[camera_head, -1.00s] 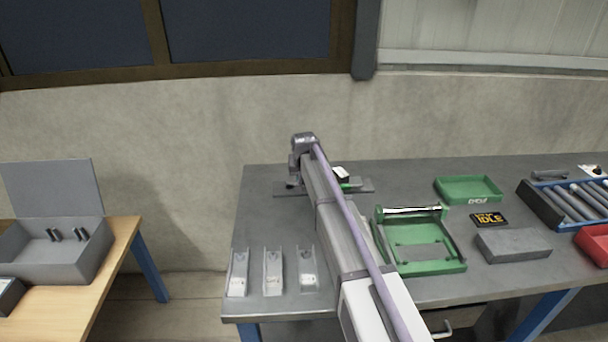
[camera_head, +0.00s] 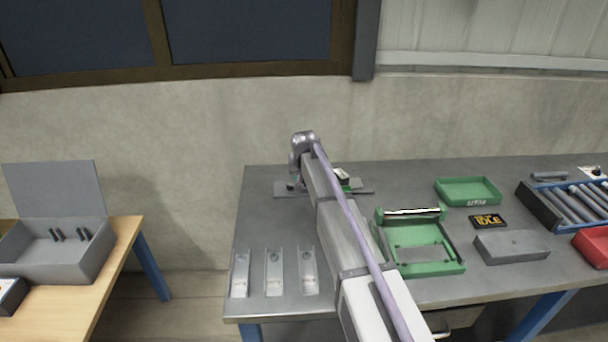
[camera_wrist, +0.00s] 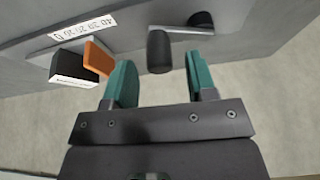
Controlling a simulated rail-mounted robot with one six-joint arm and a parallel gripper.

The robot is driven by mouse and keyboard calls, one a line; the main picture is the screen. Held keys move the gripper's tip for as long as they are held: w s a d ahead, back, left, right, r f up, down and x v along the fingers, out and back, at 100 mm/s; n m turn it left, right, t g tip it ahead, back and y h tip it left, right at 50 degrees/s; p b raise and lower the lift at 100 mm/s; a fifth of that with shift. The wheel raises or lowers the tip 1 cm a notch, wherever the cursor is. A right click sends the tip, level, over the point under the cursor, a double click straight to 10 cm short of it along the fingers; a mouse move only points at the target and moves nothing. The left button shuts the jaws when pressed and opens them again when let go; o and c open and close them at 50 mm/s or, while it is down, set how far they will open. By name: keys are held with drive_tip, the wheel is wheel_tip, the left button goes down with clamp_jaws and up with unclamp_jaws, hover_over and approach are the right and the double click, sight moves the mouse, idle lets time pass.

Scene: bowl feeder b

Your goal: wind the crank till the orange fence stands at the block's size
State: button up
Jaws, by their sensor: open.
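In the wrist view my gripper (camera_wrist: 160,72) is open, with its two teal fingers apart. The black crank handle (camera_wrist: 159,47) stands in the gap between the fingertips, with clear space on both sides. Its crank arm (camera_wrist: 180,30) runs to a dark hub at the upper right. The orange fence (camera_wrist: 98,58) stands left of the left finger. A dark block with a white label (camera_wrist: 72,66) sits just left of the fence; I cannot tell whether they touch. A white number scale (camera_wrist: 85,27) lies above them. In the head view my arm hides most of this fixture (camera_head: 285,189).
On the grey bench (camera_head: 255,215) are several pale metal holders (camera_head: 274,272), a green frame fixture (camera_head: 430,265), a green tray (camera_head: 468,190), a dark display (camera_head: 488,221), a grey block (camera_head: 511,245) and a roller rack (camera_head: 568,203). A grey box (camera_head: 60,255) stands on the left table.

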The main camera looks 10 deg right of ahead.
drive_tip(key=p+v, duration=0.7)
drive_tip(key=v, duration=0.2)
drive_tip(key=s+d+f+n+g, duration=0.1)
drive_tip(key=s+g, duration=0.3)
drive_tip(key=s, duration=3.2)
drive_tip(key=shift+n+y, duration=0.3)
drive_tip(key=shift+n, duration=0.1)
drive_tip(key=shift+w+f, duration=0.1)
drive_tip(key=shift+f, duration=0.05)
